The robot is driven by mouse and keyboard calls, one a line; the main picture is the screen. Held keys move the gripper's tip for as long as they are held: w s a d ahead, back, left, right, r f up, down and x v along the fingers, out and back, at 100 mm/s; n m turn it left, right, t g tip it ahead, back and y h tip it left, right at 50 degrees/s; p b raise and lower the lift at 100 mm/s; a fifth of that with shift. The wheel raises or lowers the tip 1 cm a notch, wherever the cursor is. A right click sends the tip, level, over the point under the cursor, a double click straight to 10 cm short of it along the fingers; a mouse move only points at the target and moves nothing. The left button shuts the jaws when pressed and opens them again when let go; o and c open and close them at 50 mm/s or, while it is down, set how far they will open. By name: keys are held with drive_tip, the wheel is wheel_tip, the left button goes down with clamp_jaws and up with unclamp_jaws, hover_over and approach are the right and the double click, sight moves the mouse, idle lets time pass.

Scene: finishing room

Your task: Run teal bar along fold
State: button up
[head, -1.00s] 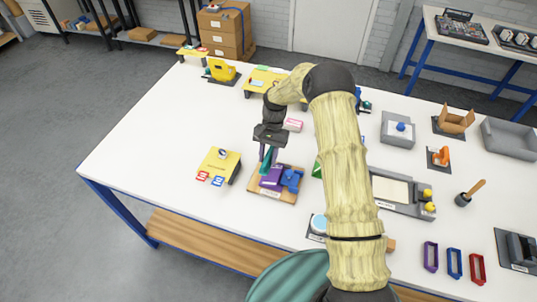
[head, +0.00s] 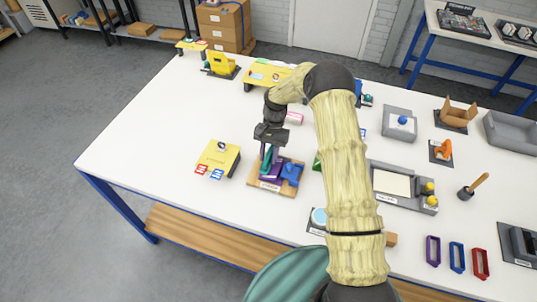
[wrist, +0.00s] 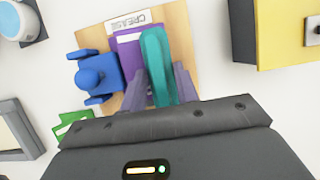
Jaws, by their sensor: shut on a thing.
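The teal bar (wrist: 156,62) is held between the two fingers of my gripper (wrist: 163,88), which is shut on it. In the wrist view the bar lies over the right part of a purple folded piece (wrist: 128,44). The purple piece rests on a wooden board (wrist: 178,22) labelled CREASE. A blue clamp-like block (wrist: 97,73) stands on the board beside it. In the head view my gripper (head: 268,150) is above the board (head: 258,190), with the teal bar (head: 267,160) pointing down at the purple piece. I cannot tell whether bar and piece touch.
A yellow box (head: 222,155) with red and blue tags stands left of the board. A green item (wrist: 73,122) and a grey tray (head: 400,203) are on the other side. My arm hides part of the table's middle. The table's left end is clear.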

drive_tip(key=shift+a+f+b, duration=0.1)
drive_tip(key=shift+f+b, duration=0.55)
drive_tip(key=shift+f, duration=0.4)
drive_tip(key=shift+s, duration=0.1)
idle(0.3)
drive_tip(key=shift+s+a+r, duration=0.1)
drive_tip(key=shift+s+a, duration=0.05)
drive_tip(key=shift+s, duration=0.2)
drive_tip(key=shift+s+a, duration=0.1)
drive_tip(key=shift+s+a, duration=0.1)
drive_tip(key=shift+s, duration=0.3)
drive_tip(key=shift+f, duration=0.2)
drive_tip(key=shift+s+a, duration=0.1)
drive_tip(key=shift+s, duration=0.1)
drive_tip(key=shift+s+a+r+p, duration=0.1)
drive_tip(key=shift+s+p, duration=0.2)
drive_tip(key=shift+p, duration=0.05)
